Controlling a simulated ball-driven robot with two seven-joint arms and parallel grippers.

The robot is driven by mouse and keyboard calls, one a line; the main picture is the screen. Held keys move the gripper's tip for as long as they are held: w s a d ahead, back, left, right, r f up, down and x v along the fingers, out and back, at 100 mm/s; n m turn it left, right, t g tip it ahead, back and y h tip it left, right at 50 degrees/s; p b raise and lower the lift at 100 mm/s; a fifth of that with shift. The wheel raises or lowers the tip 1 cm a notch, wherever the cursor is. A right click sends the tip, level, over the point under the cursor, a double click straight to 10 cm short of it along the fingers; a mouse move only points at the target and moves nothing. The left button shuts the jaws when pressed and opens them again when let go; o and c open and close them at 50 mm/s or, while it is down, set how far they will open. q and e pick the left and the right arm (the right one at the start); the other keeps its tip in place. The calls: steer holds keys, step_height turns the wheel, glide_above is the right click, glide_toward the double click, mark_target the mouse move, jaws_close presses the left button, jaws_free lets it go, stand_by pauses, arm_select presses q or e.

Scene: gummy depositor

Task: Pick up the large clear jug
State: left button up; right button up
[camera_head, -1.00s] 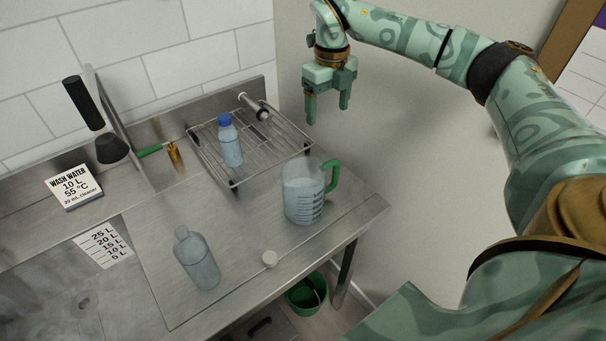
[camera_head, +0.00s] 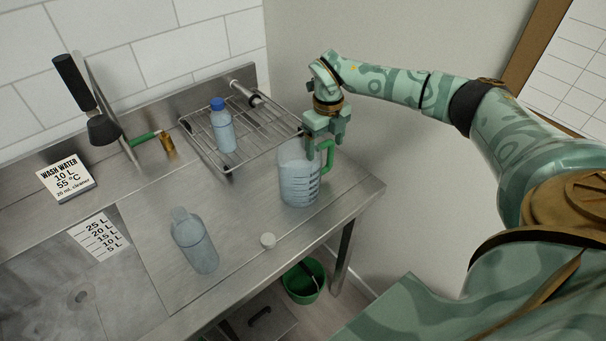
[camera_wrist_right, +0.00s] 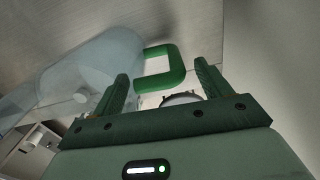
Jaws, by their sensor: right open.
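The large clear jug (camera_head: 298,181) with a green handle (camera_head: 328,157) and dark volume marks stands upright on the steel counter, right of the middle. My right gripper (camera_head: 320,155) is open and points down at the handle side of the jug, overlapping its rim in the head view. In the right wrist view the open fingers (camera_wrist_right: 162,90) point toward the green handle (camera_wrist_right: 163,68), which shows between and beyond the fingertips. The jug's clear body (camera_wrist_right: 85,75) is on the left there. I cannot tell whether a finger touches the handle. My left gripper is not in view.
A blue-capped bottle (camera_head: 223,130) stands at the wire rack (camera_head: 262,135) behind the jug. A green bucket (camera_head: 303,284) is below the counter. Bare counter lies left of the jug.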

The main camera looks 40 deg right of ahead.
steer(key=shift+d, duration=0.15)
steer(key=shift+c, duration=0.4)
steer(key=c, duration=1.5)
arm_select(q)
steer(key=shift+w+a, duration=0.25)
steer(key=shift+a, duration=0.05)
arm_select(e)
steer(key=shift+c, duration=0.5)
steer(key=shift+r, duration=0.1)
